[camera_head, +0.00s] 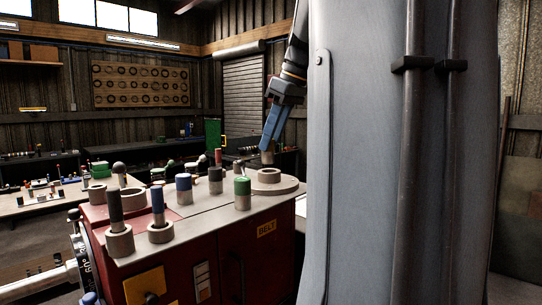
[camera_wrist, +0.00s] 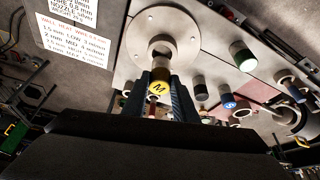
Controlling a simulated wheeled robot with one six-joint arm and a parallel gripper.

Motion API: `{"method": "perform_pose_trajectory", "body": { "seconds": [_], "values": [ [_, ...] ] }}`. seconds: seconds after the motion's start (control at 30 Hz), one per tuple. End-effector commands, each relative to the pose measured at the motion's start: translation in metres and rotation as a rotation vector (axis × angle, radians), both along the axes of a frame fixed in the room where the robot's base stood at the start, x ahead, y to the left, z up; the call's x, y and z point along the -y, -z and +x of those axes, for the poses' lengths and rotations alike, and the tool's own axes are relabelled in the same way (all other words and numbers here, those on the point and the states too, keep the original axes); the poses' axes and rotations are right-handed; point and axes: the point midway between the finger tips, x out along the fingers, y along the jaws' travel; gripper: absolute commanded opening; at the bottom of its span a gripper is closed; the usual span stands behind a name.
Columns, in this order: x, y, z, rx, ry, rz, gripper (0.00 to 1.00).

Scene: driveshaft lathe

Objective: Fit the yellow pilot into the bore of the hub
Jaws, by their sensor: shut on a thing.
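My gripper (camera_head: 267,147) has blue fingers and points down at the pale hub (camera_head: 269,176), a raised ring on a wide round flange on the machine top. It is shut on the yellow pilot (camera_wrist: 159,88), whose yellow end marked "M" shows between the fingers in the wrist view. In the head view only the pilot's grey-brown lower end (camera_head: 267,158) shows, just above the back of the hub's ring. In the wrist view the hub (camera_wrist: 185,36) lies just beyond the pilot, its bore partly visible. I cannot tell whether the pilot's tip touches the hub.
Several other capped pins stand nearby, including a green one (camera_head: 242,193), a black one (camera_head: 215,180) and a blue one (camera_head: 183,188). Two rings at the front left hold a black pin (camera_head: 115,208) and a blue pin (camera_head: 157,200). A printed sheet (camera_wrist: 70,22) lies at the wrist view's upper left.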

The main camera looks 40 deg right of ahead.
Motion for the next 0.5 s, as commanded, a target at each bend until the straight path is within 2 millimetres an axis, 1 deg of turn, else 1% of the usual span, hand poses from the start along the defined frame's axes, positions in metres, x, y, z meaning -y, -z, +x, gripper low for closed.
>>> {"method": "perform_pose_trajectory", "body": {
  "seconds": [0.07, 0.3, 0.4, 0.5],
  "values": [
    [0.0, 0.007, -0.001, -0.002, 0.0, 0.002, 0.0],
    [0.001, 0.039, -0.001, -0.002, 0.002, 0.002, 0.0],
    [0.001, 0.043, -0.001, 0.0, 0.004, 0.001, 0.0],
    [0.002, 0.043, -0.001, 0.0, 0.004, 0.0, 0.0]
  ]
}}
